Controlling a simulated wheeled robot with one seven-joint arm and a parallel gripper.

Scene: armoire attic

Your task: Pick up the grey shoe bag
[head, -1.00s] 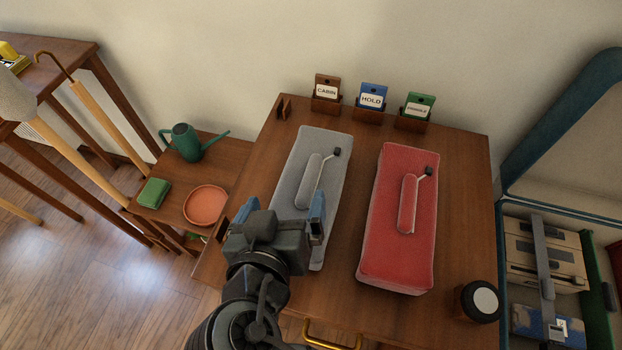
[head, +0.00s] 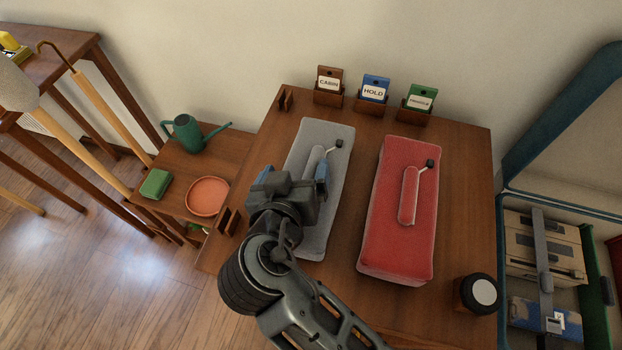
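The grey shoe bag (head: 333,192) lies flat and lengthwise on the wooden table, left of the red bag. It has a raised grey strip with a dark-tipped cord at its far half. My gripper (head: 296,172) is over the left side of the grey bag, with its blue-tipped fingers spread apart on either side. The gripper body and my arm hide the lower left part of the bag. Whether the fingers touch the bag cannot be told.
A red bag (head: 399,230) lies to the right on the table (head: 464,200). Tag holders labelled CABIN (head: 329,88), HOLD (head: 371,98) and a green one (head: 415,105) stand at the back. A black round object (head: 476,294) is at front right. An open suitcase (head: 505,225) is further right.

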